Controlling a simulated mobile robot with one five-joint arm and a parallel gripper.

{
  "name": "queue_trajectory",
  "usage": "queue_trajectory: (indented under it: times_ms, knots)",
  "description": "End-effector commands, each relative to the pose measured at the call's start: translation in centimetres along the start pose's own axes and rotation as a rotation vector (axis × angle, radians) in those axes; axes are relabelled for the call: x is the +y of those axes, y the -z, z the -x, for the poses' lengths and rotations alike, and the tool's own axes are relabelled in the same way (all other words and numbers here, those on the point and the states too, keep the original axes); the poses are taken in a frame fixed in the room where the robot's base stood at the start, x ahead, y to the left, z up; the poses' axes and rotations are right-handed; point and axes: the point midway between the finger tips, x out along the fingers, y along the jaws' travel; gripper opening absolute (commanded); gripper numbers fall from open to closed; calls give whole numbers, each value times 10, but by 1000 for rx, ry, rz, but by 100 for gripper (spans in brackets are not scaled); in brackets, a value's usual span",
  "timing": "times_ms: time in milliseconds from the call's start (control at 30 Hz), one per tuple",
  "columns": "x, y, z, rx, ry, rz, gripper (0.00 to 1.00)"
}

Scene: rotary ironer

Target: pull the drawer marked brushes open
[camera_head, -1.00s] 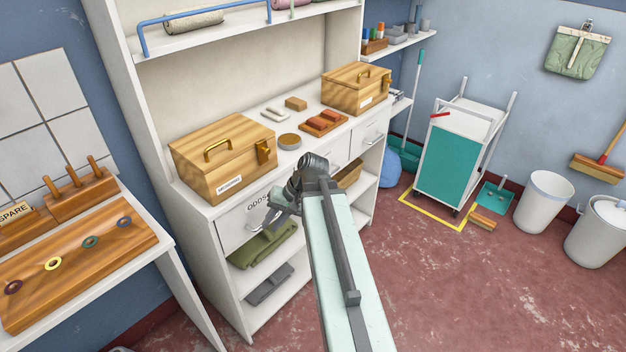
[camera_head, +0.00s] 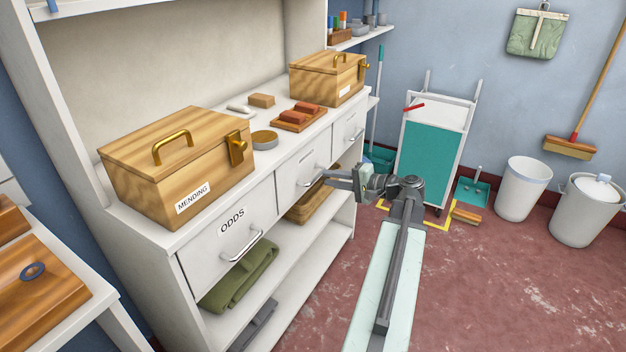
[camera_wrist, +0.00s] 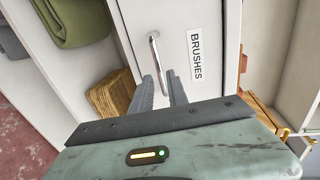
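The drawer marked BRUSHES (camera_wrist: 205,30) shows in the wrist view with its label and a silver bar handle (camera_wrist: 155,52). It appears to be the middle drawer (camera_head: 290,180) of the white cabinet in the head view, and it looks closed. My gripper (camera_wrist: 163,82) is open, its two grey fingers pointing at the drawer front. The lower end of the handle shows between the fingers in the wrist view; I cannot tell whether they touch it. In the head view my gripper (camera_head: 328,176) is right at that handle.
The ODDS drawer (camera_head: 205,253) is closed at the left, and another closed drawer (camera_head: 350,125) is at the right. A green folded cloth (camera_head: 240,277) and a basket (camera_head: 305,207) lie on the shelf below. Wooden boxes stand on top. The floor in front is clear.

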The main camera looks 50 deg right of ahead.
Motion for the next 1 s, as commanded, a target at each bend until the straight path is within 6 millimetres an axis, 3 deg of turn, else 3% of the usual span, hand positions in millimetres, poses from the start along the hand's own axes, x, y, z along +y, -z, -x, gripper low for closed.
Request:
queue_trajectory:
  times_ms: [100,300,567,600,667,1000]
  knots:
    - [2,-3,-28,-9,-1,2,20]
    - [0,-5,-54,-11,-1,3,20]
    - [-1,-6,-58,-12,-1,3,20]
    - [-1,-6,-58,-12,-1,3,17]
    - [-1,-6,-58,-12,-1,3,0]
    - [-1,-6,-58,-13,-2,3,0]
